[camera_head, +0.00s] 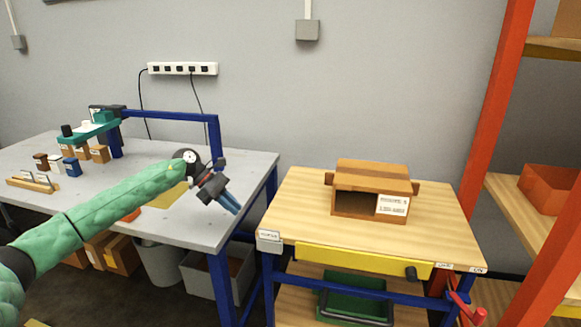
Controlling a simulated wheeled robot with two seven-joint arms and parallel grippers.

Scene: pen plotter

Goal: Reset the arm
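My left arm comes in from the lower left in a green sleeve. Its gripper (222,196) is dark, with blue at the tip, and hangs in front of the right part of the grey table (240,170). It points down and to the right. I cannot tell whether the blue part is its fingers or something held, nor whether it is open or shut. My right gripper is not in view. A pen plotter (95,128) with a teal arm and dark parts stands at the left of the grey table, beside a blue frame (165,114).
Several small jars (72,167) and a wooden rack (32,184) are on the grey table's left. A wooden table (290,213) at right carries a brown open box (368,188) and has a yellow drawer front (350,262). An orange shelf post (492,110) stands at right.

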